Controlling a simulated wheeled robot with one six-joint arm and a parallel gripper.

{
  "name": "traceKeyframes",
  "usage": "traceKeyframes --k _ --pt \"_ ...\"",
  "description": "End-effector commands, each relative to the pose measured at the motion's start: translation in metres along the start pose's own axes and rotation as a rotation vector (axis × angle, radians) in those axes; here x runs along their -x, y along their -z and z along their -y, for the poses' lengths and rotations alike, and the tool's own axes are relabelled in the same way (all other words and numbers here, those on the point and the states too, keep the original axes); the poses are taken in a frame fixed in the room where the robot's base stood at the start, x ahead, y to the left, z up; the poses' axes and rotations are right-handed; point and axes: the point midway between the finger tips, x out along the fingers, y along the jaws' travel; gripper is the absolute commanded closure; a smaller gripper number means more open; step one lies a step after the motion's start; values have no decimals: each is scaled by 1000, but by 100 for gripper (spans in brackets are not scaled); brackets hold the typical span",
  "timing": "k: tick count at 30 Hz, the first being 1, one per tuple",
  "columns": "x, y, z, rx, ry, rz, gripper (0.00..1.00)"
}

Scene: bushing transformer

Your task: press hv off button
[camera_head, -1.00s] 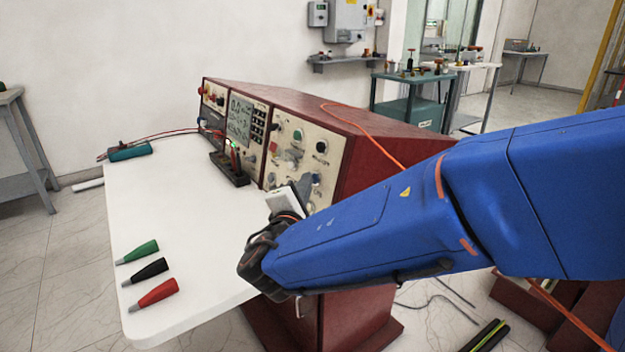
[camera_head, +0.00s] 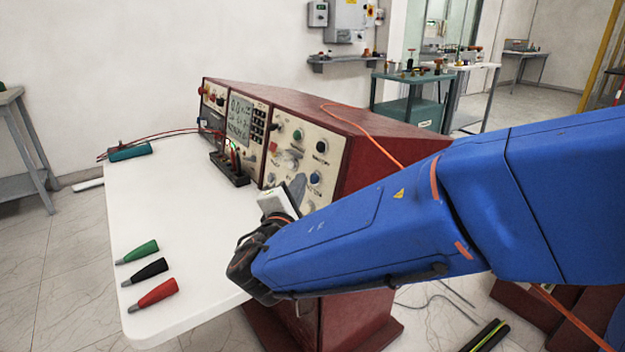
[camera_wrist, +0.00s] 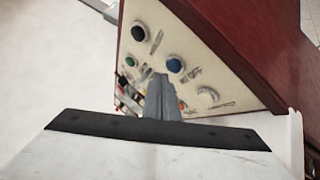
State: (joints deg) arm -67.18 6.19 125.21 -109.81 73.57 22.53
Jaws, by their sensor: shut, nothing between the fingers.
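The control panel (camera_head: 300,160) is the cream right-hand face of a dark red console. The labels are too small to read, so I cannot tell which is HV off.
A white tabletop (camera_head: 165,215) extends in front of the console. Green, black and red connectors (camera_head: 157,288) lie at its near left edge. A dark terminal block (camera_head: 230,170) with leads stands by the middle panel. Most of the tabletop is clear.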

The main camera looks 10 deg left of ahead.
Motion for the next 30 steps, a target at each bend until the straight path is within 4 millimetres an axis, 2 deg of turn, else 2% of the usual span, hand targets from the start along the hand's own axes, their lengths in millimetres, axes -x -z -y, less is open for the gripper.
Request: traceKeyframes --k 8,24,30 --pt "5 4 -4 -1 0 0 100" --pt "34 25 -25 0 -1 0 100" --pt "35 25 -25 0 0 0 100"
